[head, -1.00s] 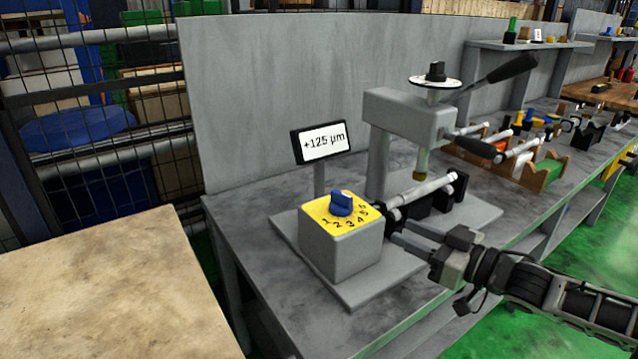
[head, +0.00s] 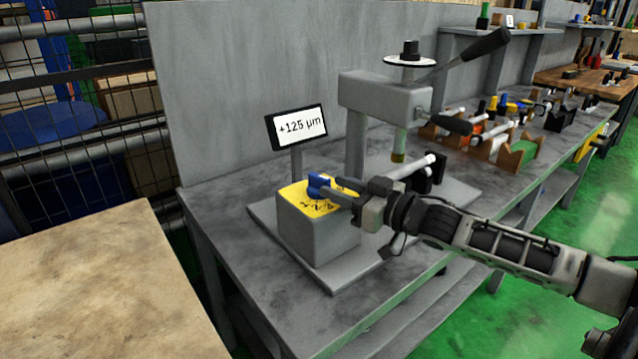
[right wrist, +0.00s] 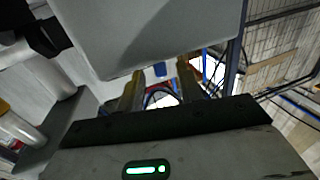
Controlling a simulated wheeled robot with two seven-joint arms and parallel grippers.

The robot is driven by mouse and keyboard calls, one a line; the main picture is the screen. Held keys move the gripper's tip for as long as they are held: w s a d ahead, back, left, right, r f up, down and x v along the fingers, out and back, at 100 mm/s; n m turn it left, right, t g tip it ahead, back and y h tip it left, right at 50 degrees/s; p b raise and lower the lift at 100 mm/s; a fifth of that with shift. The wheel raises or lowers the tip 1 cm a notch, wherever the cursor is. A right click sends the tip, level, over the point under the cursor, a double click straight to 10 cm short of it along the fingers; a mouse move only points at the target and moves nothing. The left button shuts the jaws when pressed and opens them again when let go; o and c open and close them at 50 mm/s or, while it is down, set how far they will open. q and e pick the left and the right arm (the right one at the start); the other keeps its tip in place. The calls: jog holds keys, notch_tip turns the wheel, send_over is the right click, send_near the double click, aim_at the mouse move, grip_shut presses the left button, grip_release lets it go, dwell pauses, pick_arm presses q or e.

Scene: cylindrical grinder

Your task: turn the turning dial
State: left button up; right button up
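The turning dial is a blue knob (head: 317,184) on the yellow, numbered top of a grey box (head: 309,238). My right gripper (head: 335,190) reaches in from the right, low over the yellow face, with its fingertips at the knob. The fingers and wrist hide part of the numbers. In the right wrist view, the two fingers stand apart and a small piece of the blue knob (right wrist: 160,69) shows between them, with gaps on both sides. Contact cannot be told. My left gripper is not in view.
A display (head: 298,126) reading +125 µm stands behind the box. A grey press (head: 385,100) with black-gripped levers stands behind and to the right, with a shaft on a black holder below it. Racks of parts fill the bench farther right. The bench's front left is clear.

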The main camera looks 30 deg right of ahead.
aim_at(329, 185)
jog(key=shift+x, duration=2.65)
grip_shut()
